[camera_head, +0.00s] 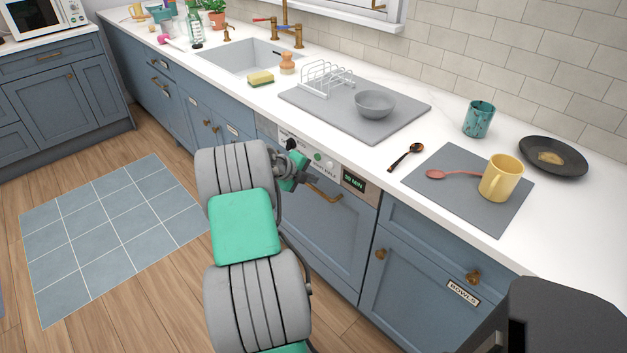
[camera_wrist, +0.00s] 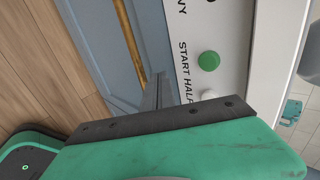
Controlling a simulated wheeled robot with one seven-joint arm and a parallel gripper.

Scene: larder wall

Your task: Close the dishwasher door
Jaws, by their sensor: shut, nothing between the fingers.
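The dishwasher door (camera_head: 325,230) is a blue panel under the counter with a pale control strip (camera_head: 354,184) along its top. It stands upright and looks about in line with the cabinet fronts; I cannot tell whether a small gap is left. Its brass handle (camera_head: 324,194) also shows in the wrist view (camera_wrist: 130,42). My gripper (camera_head: 314,178) is shut and empty, in front of the door's upper part by the handle. In the wrist view my fingers (camera_wrist: 158,92) point at the door beside the control strip's green button (camera_wrist: 209,61). Contact cannot be told.
The white counter (camera_head: 450,130) above holds a grey drying mat with a rack and bowl (camera_head: 375,104), a yellow mug (camera_head: 500,178) and a dark plate (camera_head: 553,156). A blue tiled mat (camera_head: 110,235) lies on the wooden floor, which is clear at left.

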